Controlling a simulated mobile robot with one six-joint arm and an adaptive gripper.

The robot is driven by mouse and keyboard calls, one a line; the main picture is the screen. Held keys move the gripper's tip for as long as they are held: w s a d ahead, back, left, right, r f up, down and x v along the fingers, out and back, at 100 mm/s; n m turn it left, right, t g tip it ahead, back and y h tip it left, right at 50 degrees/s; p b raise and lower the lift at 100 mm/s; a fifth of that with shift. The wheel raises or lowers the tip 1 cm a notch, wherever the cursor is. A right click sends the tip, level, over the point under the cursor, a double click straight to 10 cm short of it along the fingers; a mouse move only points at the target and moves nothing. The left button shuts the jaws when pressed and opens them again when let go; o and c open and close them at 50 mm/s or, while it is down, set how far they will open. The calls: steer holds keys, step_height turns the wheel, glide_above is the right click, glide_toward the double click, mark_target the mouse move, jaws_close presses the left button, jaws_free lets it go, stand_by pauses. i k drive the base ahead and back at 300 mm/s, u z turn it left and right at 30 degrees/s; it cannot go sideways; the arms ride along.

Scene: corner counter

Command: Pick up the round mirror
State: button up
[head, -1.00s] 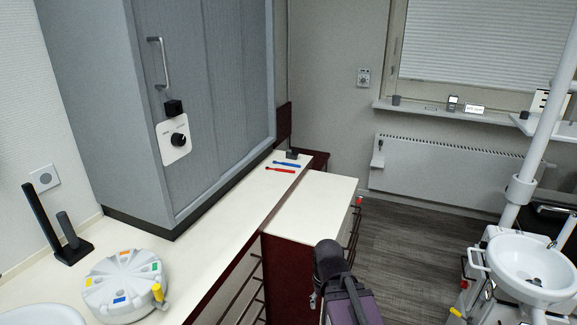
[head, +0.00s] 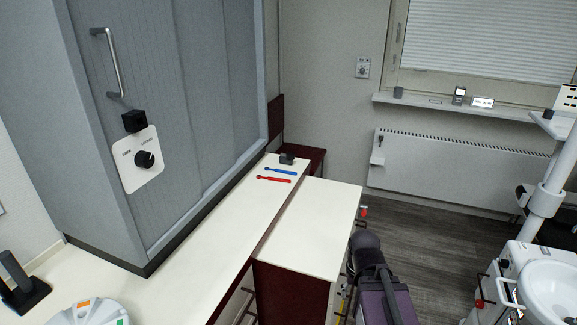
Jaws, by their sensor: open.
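I cannot make out a thing that is clearly a round mirror. Two slim tools lie side by side on the far part of the white counter in the head view: a blue one (head: 281,170) and, nearer, a red one (head: 275,179). Each has a small head at its left end, too small to tell whether either is a mirror. Part of my arm shows at the lower right, beside the white-topped cabinet. My gripper is not in view.
A small black block (head: 287,158) sits behind the tools. A tall grey cabinet (head: 185,110) borders the counter (head: 195,250) on the left. A white round device (head: 92,314) and a black stand (head: 22,286) are at lower left. The cabinet top (head: 312,220) is clear.

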mark_target(266, 168)
steer(key=z, duration=0.1)
steer(key=i, duration=1.1)
steer(key=u, duration=0.2)
